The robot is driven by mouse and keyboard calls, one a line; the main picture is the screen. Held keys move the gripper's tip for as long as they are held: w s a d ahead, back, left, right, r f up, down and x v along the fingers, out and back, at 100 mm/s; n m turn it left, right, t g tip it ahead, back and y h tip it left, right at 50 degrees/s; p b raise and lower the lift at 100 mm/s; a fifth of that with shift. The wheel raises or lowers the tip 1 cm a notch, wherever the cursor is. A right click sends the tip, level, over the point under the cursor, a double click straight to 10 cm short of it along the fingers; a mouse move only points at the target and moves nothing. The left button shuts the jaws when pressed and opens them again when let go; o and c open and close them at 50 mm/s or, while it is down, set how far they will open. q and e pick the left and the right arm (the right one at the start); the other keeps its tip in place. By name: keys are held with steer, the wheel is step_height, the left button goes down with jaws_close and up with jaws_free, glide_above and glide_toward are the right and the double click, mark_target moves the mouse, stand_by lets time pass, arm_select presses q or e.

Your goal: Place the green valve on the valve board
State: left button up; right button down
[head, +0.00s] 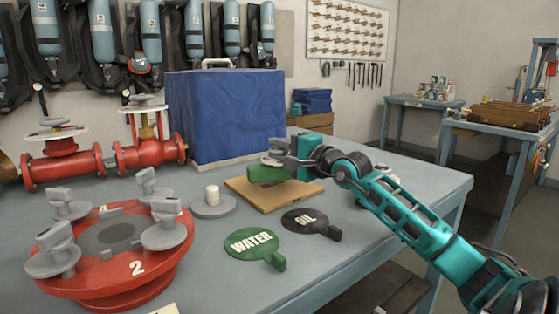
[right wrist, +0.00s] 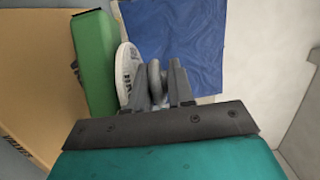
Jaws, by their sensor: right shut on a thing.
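The green valve (head: 268,175) is a green block with a grey disc and knob on top. My right gripper (head: 283,153) is shut on its grey knob. In the right wrist view the fingers (right wrist: 158,88) close around the knob, with the disc and green block (right wrist: 95,62) to their left. The valve board (head: 262,199) is a flat tan board on the table, also seen in the right wrist view (right wrist: 35,85). The valve is over the board's back part; I cannot tell whether it touches. My left gripper is not in view.
A green WATER tag (head: 250,243) and a black OIL tag (head: 307,220) lie in front of the board. A grey disc with a white peg (head: 212,203) is left of it. A red multi-valve fixture (head: 120,262) stands front left. A blue-covered box (head: 228,112) stands behind.

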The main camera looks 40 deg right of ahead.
mark_target(279, 171)
step_height(279, 171, down, 2)
steer(key=shift+f, duration=0.1)
steer(key=shift+f+b, duration=0.1)
steer(key=shift+b, duration=0.25)
steer(key=c, duration=1)
jaws_free()
